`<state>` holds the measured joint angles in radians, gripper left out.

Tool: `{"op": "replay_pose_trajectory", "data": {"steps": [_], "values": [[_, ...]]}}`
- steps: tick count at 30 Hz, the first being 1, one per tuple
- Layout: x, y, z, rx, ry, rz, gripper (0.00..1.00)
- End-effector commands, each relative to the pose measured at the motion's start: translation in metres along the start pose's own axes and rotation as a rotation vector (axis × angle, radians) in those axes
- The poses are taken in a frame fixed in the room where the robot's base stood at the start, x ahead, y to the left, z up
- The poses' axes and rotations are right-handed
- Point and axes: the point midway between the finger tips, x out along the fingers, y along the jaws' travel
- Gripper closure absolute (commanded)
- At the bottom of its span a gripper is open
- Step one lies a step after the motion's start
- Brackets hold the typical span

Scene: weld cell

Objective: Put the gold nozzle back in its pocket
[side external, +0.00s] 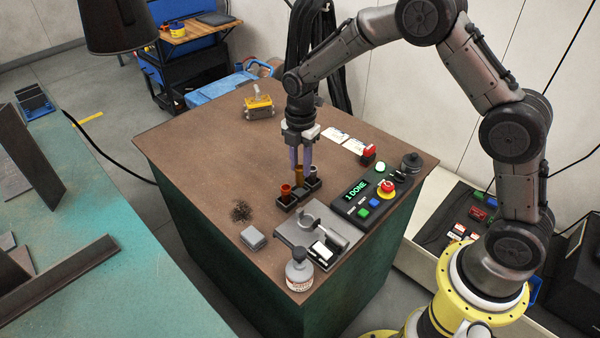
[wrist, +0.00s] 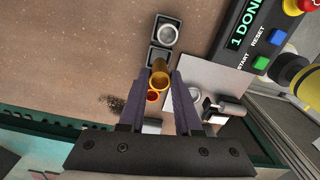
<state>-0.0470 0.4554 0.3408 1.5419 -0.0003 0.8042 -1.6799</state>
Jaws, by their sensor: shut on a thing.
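My gripper (side external: 300,167) points down over the workbench with its purple fingers closed on the gold nozzle (side external: 298,175). In the wrist view the gold nozzle (wrist: 160,78) sits between the fingertips (wrist: 163,80). Directly below is a dark pocketed tray (side external: 304,196). The tray holds an orange-copper nozzle (side external: 286,192) at its near left end and a silver nozzle (wrist: 168,34) at the other end. Between them a dark pocket (wrist: 159,56) shows partly in the wrist view. I cannot tell whether the gold nozzle's lower end touches the tray.
A control box (side external: 360,199) reading "1 DONE" stands right of the tray. A grey fixture plate (side external: 294,236), a bottle (side external: 299,271) and a small grey block (side external: 253,238) are near the front. Dark shavings (side external: 241,211) lie at left. The bench's back left is mostly clear.

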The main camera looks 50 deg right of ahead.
Motion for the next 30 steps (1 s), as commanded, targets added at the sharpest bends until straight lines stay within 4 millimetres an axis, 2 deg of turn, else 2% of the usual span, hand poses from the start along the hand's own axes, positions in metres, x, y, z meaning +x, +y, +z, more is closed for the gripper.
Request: {"op": "replay_pose_trajectory", "data": {"steps": [7,19,20,24,30], "values": [[0.031,0.002,0.0,0.0,0.0,-0.002,1.0],[0.036,0.002,0.0,0.0,0.0,0.0,1.0],[0.036,0.002,0.0,0.0,0.0,0.0,0.64],[0.036,0.002,0.0,0.0,0.0,0.0,0.39],[0.036,0.002,0.0,0.0,0.0,-0.001,0.38]]}}
